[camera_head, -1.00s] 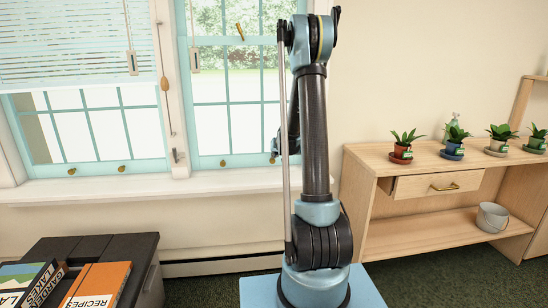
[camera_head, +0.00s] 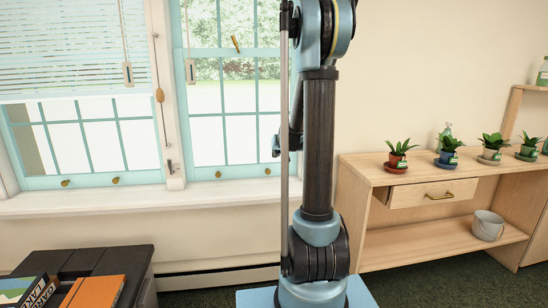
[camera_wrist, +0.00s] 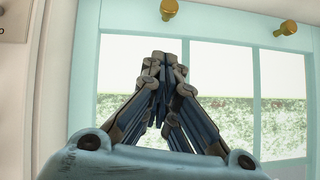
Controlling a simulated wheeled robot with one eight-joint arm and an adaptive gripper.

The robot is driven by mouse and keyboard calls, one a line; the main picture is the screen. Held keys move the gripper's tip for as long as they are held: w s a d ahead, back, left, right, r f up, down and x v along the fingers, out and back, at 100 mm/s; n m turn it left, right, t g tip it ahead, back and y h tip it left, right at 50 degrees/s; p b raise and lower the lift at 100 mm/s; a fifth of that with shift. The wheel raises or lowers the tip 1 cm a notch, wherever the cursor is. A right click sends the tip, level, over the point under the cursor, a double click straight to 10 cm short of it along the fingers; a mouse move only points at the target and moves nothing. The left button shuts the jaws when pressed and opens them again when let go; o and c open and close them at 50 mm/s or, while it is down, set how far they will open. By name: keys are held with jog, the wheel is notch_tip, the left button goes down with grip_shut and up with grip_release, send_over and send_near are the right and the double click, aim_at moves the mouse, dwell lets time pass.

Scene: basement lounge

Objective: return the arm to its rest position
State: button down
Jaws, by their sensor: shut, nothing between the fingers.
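My arm (camera_head: 319,150) stands upright in the head view, in front of the wall between the window and the shelf. Its upper end runs out of the top of the picture. In the wrist view my gripper (camera_wrist: 165,62) is shut, its fingertips together and nothing between them. Behind it is the light-blue window frame (camera_wrist: 185,25) with bright panes. In the head view the fingers are hidden or too small to make out.
A wooden shelf unit (camera_head: 440,168) at right holds several potted plants and a grey bucket (camera_head: 488,225). A dark box (camera_head: 95,255) with books stands at lower left. The window sill (camera_head: 120,200) runs behind my arm.

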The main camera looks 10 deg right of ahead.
jog(key=s+a+g, duration=0.3)
jog(key=s+g, duration=0.1)
jog(key=s, duration=2)
jog(key=s+f+g, duration=0.2)
jog(key=s+f, duration=0.2)
jog(key=s, duration=0.8)
jog(key=s+d+f+n+g+h, duration=0.1)
jog(key=s+f, duration=0.3)
jog(key=s, duration=0.9)
jog(key=shift+d+g, duration=0.15)
jog(key=shift+g, duration=0.45)
jog(key=shift+w+f, duration=0.25)
jog(key=shift+w, duration=0.2)
